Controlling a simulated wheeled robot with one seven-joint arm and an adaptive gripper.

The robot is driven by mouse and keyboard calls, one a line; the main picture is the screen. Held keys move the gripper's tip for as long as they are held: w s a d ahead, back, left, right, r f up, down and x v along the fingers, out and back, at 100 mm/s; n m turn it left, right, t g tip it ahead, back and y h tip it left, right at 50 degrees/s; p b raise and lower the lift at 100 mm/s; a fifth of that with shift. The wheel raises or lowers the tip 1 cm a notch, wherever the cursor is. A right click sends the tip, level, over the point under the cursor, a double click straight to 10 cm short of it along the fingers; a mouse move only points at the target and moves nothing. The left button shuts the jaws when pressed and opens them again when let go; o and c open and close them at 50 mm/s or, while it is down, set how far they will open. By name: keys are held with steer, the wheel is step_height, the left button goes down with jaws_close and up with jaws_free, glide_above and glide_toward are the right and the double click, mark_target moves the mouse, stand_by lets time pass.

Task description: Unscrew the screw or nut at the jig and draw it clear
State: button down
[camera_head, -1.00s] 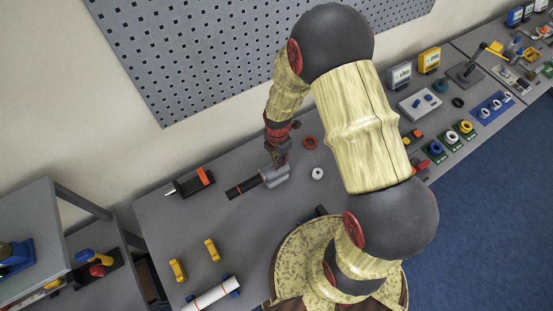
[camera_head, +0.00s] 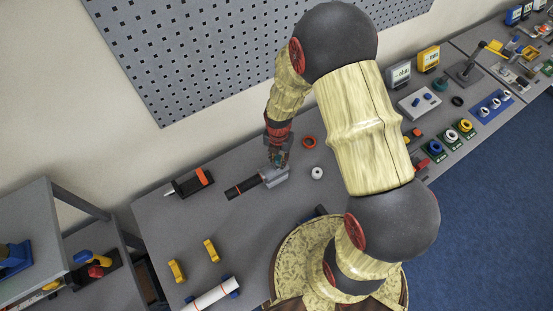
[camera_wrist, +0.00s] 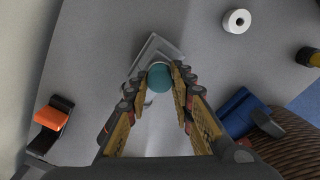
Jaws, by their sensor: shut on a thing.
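A grey jig (camera_head: 275,177) stands on the table, and it also shows behind the fingertips in the wrist view (camera_wrist: 153,50). A round teal piece (camera_wrist: 159,77), which looks like the head of a screw or nut, sits between my fingertips. My gripper (camera_wrist: 162,80) has yellow finger pads and is shut on this piece. In the head view my gripper (camera_head: 279,161) is right at the jig, pointing down. The thread and any gap between piece and jig are hidden, so I cannot tell if they still touch.
A black and orange tool (camera_head: 190,183) lies further left.

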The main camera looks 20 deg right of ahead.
steer(key=shift+w+d+r, duration=0.15)
steer(key=shift+d, duration=0.05)
steer(key=n, duration=0.4)
steer(key=shift+d, duration=0.1)
steer(key=shift+s+n, duration=0.2)
steer(key=shift+n, duration=0.4)
steer(key=c, duration=2.1)
jaws_free()
steer(key=shift+o, duration=1.4)
steer(key=shift+s+d, duration=0.2)
steer(key=shift+d, duration=0.1)
steer(key=shift+o, duration=1.3)
steer(key=shift+a, duration=0.2)
steer(key=shift+o, duration=0.4)
steer(key=shift+w, duration=0.1)
steer(key=shift+o, duration=1.3)
